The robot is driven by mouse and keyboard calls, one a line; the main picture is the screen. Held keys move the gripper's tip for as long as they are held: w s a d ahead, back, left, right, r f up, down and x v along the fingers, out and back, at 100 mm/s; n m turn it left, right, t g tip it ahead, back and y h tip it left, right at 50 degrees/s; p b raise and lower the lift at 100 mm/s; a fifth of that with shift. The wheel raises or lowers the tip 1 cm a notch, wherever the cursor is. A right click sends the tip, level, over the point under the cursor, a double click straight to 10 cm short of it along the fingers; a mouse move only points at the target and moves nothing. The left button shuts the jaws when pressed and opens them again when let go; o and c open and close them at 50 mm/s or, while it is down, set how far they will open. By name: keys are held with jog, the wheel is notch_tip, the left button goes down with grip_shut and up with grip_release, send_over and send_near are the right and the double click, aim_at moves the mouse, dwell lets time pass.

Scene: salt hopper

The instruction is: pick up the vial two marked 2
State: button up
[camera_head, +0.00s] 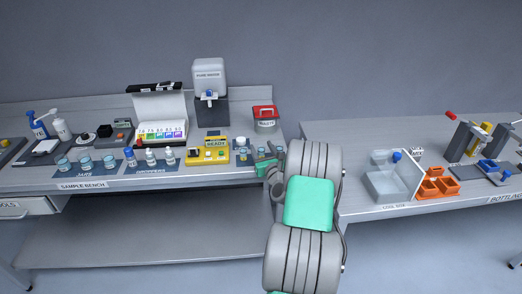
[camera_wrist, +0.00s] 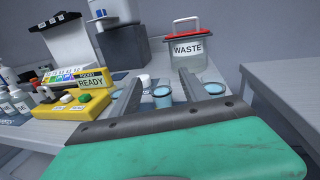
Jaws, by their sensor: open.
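I cannot read a "2" on any vial in these views, so I cannot tell which is vial two. Small capped bottles, one blue-capped (camera_head: 130,157) and two white-capped (camera_head: 150,157) (camera_head: 169,156), stand on the front of the left bench. My gripper (camera_wrist: 161,84) is open, reaching over the bench right of the yellow ready box; nothing is gripped. Between its fingers, in the wrist view, a clear cup with blue content (camera_wrist: 162,98) shows, with a white-topped item (camera_wrist: 145,81) behind it. Another cup (camera_wrist: 214,89) is just right of the right finger. In the head view my arm partly hides this area.
The yellow READY box (camera_head: 208,150) is left of my gripper. A red-lidded waste bin (camera_head: 265,120) stands behind. A water dispenser (camera_head: 210,83) and colour chart (camera_head: 161,134) are at the back. A gap separates this bench from the right bench (camera_head: 358,207).

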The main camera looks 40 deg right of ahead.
jog(key=shift+w+d, duration=0.15)
jog(key=shift+w, duration=0.2)
grip_shut()
dwell(0.3)
